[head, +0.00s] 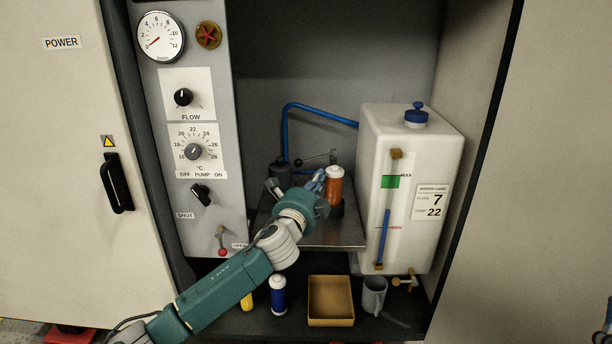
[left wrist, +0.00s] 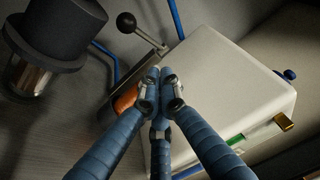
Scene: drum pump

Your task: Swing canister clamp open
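The orange canister (head: 334,190) with a white cap stands upright on the metal shelf in the head view. Part of the orange body (left wrist: 125,98) shows left of my fingers. My left gripper (head: 320,180) is just left of the canister; in the wrist view its blue fingertips (left wrist: 159,74) are together, with nothing visible between them.
A white tank (head: 400,150) stands right of the canister. A dark cylinder (left wrist: 62,30) is left of the lever. Below the shelf (head: 335,238) are a blue bottle (head: 278,297), an open tan box (head: 331,320) and a grey mug (head: 373,295). The control panel (head: 190,120) is at left.

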